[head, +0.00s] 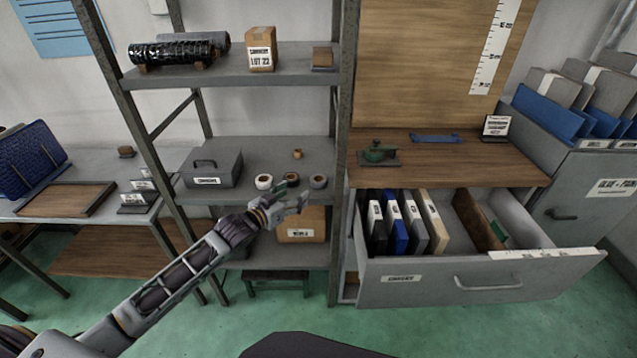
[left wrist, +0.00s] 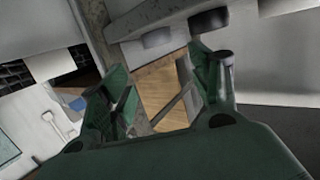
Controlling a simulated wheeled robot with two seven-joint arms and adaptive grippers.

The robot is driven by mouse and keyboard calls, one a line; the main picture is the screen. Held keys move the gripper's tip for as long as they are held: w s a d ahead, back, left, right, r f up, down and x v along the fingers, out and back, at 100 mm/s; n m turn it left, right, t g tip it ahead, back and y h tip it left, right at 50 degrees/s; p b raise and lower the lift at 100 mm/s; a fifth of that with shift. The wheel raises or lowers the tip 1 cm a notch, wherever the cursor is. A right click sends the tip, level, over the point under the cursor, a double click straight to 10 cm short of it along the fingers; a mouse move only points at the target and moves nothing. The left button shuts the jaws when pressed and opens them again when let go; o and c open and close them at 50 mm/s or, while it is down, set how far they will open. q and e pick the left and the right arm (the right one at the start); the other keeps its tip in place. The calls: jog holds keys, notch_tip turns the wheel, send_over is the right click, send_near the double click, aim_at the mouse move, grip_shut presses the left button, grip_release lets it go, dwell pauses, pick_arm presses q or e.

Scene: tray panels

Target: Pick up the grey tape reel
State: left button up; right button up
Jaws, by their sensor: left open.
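The grey tape reel (head: 319,181) stands on the middle shelf, at the right end of a short row of reels. My left gripper (head: 293,197) is open and empty, in front of the shelf edge, just left of and below the grey reel. In the left wrist view, its green fingers (left wrist: 162,75) are spread. My right gripper is out of view.
A grey metal box (head: 213,168) stands left of the reels, and a small brown roll (head: 298,153) behind them. The shelf's post (head: 341,150) rises close to the right. A cardboard box (head: 302,222) sits on the shelf below. An open drawer (head: 480,280) juts out at the right.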

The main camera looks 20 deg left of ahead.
pick_arm(q)
jog(key=shift+b+x, duration=0.4)
jog(key=shift+x, duration=3.15)
jog(key=shift+w+d+f, duration=0.1)
jog(key=shift+w, duration=0.1)
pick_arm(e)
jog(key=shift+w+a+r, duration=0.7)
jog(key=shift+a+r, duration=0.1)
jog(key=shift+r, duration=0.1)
pick_arm(q)
jog(key=shift+w, duration=0.15)
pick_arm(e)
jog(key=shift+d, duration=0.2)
